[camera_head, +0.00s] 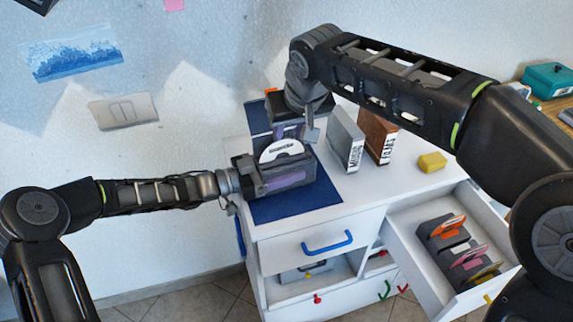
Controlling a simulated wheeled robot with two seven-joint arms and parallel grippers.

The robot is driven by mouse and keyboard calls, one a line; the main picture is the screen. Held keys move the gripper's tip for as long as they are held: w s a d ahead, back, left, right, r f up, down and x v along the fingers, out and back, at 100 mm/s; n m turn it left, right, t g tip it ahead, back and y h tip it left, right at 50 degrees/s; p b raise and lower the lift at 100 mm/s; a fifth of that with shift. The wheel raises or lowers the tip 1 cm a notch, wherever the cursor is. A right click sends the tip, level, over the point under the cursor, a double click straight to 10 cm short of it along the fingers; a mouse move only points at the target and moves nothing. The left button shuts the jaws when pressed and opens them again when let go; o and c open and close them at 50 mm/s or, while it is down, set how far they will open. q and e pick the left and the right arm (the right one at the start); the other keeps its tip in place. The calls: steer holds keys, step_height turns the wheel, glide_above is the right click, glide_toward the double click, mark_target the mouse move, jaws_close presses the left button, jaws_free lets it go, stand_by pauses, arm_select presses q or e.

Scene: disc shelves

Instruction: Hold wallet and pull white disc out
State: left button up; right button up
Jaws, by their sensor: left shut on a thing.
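The wallet (289,179) is a dark grey-purple sleeve standing over a dark blue mat (300,203) on the white cabinet top. The white disc (281,149), with dark lettering, shows its upper part above the wallet's top edge; its lower part is hidden inside. My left gripper (250,180) comes in from the left and is shut on the wallet's left side. My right gripper (308,128) hangs from above, just behind and right of the disc in the picture. It looks apart from the disc. Its fingers are partly hidden, so their opening is unclear.
A grey case (344,140) and a brown case (377,136) stand right of the mat. A yellow block (432,162) lies farther right. An open drawer (408,236) holds a dark rack with several colored sleeves. A teal box (548,80) sits at the far right.

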stand_by(0.4)
arm_select(q)
steer(key=o, duration=1.5)
steer(key=v, duration=1.2)
